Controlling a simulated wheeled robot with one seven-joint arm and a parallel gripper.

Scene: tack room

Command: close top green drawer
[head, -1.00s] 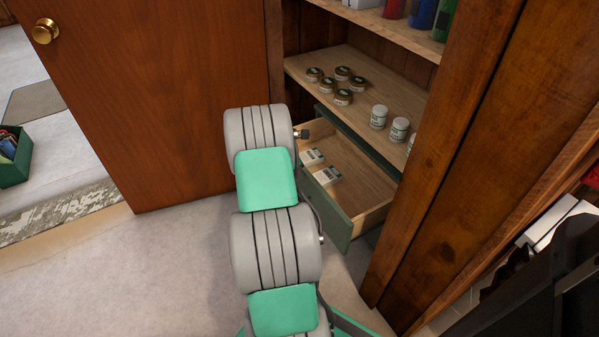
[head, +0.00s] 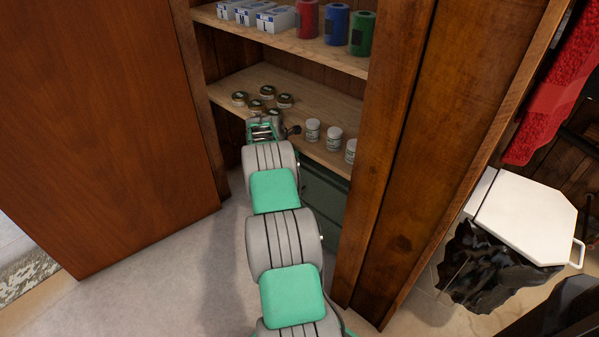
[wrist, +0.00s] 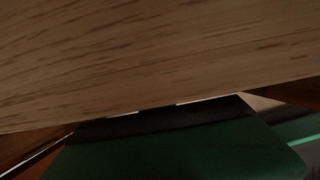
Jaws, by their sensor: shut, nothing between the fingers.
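The top green drawer (head: 322,190) is in the cabinet under the lower shelf. Its green front shows to the right of my arm in the head view, and no open drawer interior is visible there. My arm covers the left part of it. My gripper (head: 263,130) is at the shelf's front edge, shut and holding nothing; its fingertips are hard to make out. In the wrist view a wooden board fills the top, with a dark strip and a green surface (wrist: 175,150) close below it.
The lower shelf (head: 320,95) holds several small jars (head: 285,100) and white tubs (head: 312,130) close to my gripper. Boxes and coloured rolls (head: 335,25) stand on the upper shelf. A wooden door (head: 100,130) is at left, a wooden post (head: 385,150) at right.

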